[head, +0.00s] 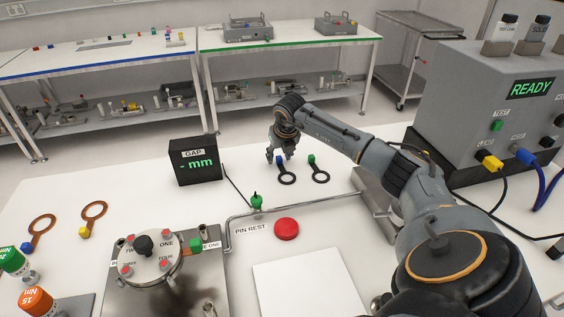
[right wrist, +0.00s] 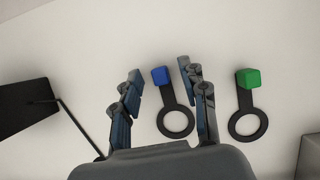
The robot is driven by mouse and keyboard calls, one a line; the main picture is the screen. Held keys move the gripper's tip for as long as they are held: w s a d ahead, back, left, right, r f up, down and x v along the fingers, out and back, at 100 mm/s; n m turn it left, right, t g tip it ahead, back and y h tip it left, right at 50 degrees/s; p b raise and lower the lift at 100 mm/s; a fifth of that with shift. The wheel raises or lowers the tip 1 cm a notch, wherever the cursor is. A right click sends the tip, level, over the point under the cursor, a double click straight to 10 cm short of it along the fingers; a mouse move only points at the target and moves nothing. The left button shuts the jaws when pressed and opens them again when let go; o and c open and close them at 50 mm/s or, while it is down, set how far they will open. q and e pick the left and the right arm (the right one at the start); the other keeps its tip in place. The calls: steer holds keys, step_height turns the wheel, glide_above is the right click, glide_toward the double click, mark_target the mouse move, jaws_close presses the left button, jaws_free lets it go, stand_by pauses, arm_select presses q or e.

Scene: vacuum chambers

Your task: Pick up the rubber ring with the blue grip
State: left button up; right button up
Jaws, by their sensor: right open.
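The black rubber ring with the blue grip (head: 287,178) lies flat on the white table in the head view. In the right wrist view its blue grip (right wrist: 161,75) shows between the fingertips, with the black ring (right wrist: 176,122) nearer the palm. My right gripper (head: 280,157) is open and empty, pointing down above this ring; it also shows in the right wrist view (right wrist: 160,71). I see no contact, and the exact height is hard to tell. My left gripper is not in view.
A black ring with a green grip (head: 320,177) lies just right of it. The gap display (head: 195,161) stands to the left. Two copper rings (head: 42,224) (head: 95,209) lie far left. A red button (head: 286,229) and a metal rail (head: 315,205) are in front.

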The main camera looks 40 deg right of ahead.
jaws_close()
steer(key=shift+r, duration=0.15)
